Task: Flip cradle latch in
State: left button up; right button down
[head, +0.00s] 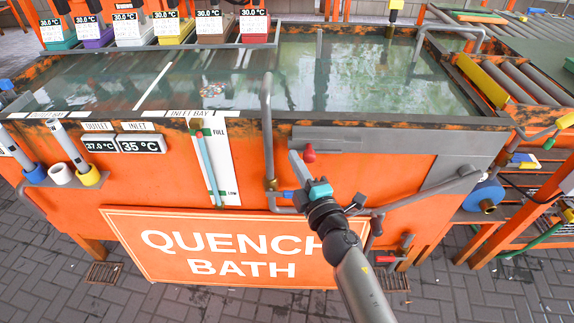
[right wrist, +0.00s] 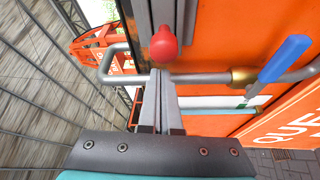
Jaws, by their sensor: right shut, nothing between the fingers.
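A red ball-shaped knob (head: 309,152) sits on the tank front, by a grey bracket (head: 328,140) just under the rim. It looks like the latch handle, but no label shows this. The knob is also near the top middle of the right wrist view (right wrist: 164,43). My right gripper (head: 294,156) is shut and empty, its fingertips just left of the knob in the head view. In the right wrist view the closed fingers (right wrist: 156,78) end just below the knob. I cannot tell whether they touch it. My left gripper is not in view.
The orange quench bath (head: 400,160) holds water behind the knob. A grey pipe (head: 267,130) rises left of the gripper. A blue-handled valve (right wrist: 284,58) sits on the pipework close by. A grey arm-like bar (head: 440,188) lies to the right.

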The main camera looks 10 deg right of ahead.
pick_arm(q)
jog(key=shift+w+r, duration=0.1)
pick_arm(e)
jog(key=shift+s+d+f, duration=0.15)
jog(key=shift+d, duration=0.35)
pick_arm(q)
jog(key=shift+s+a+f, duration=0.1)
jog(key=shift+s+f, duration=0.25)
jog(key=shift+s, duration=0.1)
pick_arm(e)
jog(key=d, duration=0.2)
jog(key=s+d, duration=0.1)
jog(key=d, duration=0.1)
jog(key=shift+s+d, duration=0.1)
jog(key=shift+d, duration=0.2)
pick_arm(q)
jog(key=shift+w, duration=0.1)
